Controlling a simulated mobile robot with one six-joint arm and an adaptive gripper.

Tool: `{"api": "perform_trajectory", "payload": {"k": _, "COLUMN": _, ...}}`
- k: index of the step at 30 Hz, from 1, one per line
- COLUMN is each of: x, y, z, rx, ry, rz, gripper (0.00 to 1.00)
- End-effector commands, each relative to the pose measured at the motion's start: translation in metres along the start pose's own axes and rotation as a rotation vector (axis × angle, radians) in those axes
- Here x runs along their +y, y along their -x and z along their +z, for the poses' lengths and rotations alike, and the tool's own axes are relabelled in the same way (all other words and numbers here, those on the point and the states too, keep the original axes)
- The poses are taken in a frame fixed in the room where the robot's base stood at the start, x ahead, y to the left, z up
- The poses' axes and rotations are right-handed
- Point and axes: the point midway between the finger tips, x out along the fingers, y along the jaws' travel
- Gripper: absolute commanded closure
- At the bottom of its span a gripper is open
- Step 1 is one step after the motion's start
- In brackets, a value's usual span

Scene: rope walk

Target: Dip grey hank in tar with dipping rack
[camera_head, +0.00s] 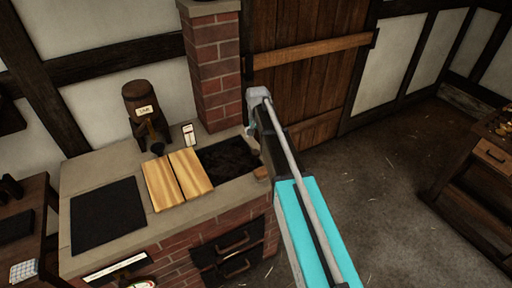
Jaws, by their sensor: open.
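A dark brown keg (140,101) with a small pale label, too small to read surely, stands at the back of the brick-sided counter (76,186). A dark spout and cup-like part (157,149) are at its front. A dark sunken-looking rectangle (229,157) lies at the counter's right end, partly behind my arm; I cannot tell whether it holds tar. I cannot make out a grey hank or a dipping rack. My arm, with a turquoise link, rises across the middle. My gripper does not show.
Two light wooden boards (178,180) lie mid-counter beside a flat black square (107,215). A white tagged item (189,134) stands behind. A brick pillar (216,72) rises at the back. A dark table (28,220) is at left, a drawer bench (488,156) at right. Floor between is open.

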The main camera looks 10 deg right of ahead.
Motion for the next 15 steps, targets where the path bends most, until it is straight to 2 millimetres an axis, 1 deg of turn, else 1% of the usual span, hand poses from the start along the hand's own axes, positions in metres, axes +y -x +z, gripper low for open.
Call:
{"api": "perform_trajectory", "payload": {"k": 1, "x": -0.007, "y": 0.008, "z": -0.017, "rx": 0.0, "ry": -0.017, "rz": 0.0, "gripper": 0.08}}
{"api": "perform_trajectory", "payload": {"k": 4, "x": -0.013, "y": 0.011, "z": -0.028, "rx": 0.0, "ry": -0.044, "rz": 0.0, "gripper": 0.08}}
{"api": "perform_trajectory", "payload": {"k": 7, "x": -0.014, "y": 0.012, "z": -0.033, "rx": 0.0, "ry": -0.057, "rz": 0.0, "gripper": 0.08}}
{"api": "perform_trajectory", "payload": {"k": 15, "x": -0.014, "y": 0.011, "z": -0.032, "rx": 0.0, "ry": -0.059, "rz": 0.0, "gripper": 0.08}}
